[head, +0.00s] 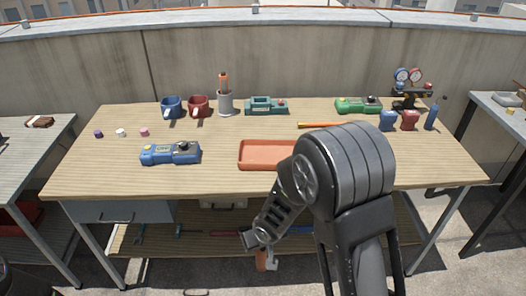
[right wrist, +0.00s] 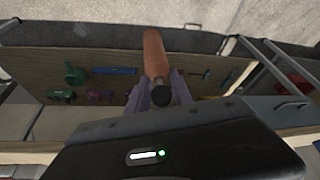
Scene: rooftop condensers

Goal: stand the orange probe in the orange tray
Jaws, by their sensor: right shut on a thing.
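The orange tray (head: 266,163) lies on the wooden workbench near its front edge; my right arm covers its right end. My right gripper is at the bench's front; in the right wrist view its fingers (right wrist: 160,90) are shut around a thick orange cylinder with a black end, which I take as the orange probe (right wrist: 154,52). In the head view the probe (head: 261,262) shows only in part, below the bench-top edge, apart from the tray. My left gripper is not in view.
A grey cup (head: 225,104) with an orange-handled thing stands at the back. A blue meter (head: 170,153) lies left of the tray, and an orange stick (head: 318,125) lies behind it. Red and blue mugs, a green device (head: 358,105) and a gauge set line the back.

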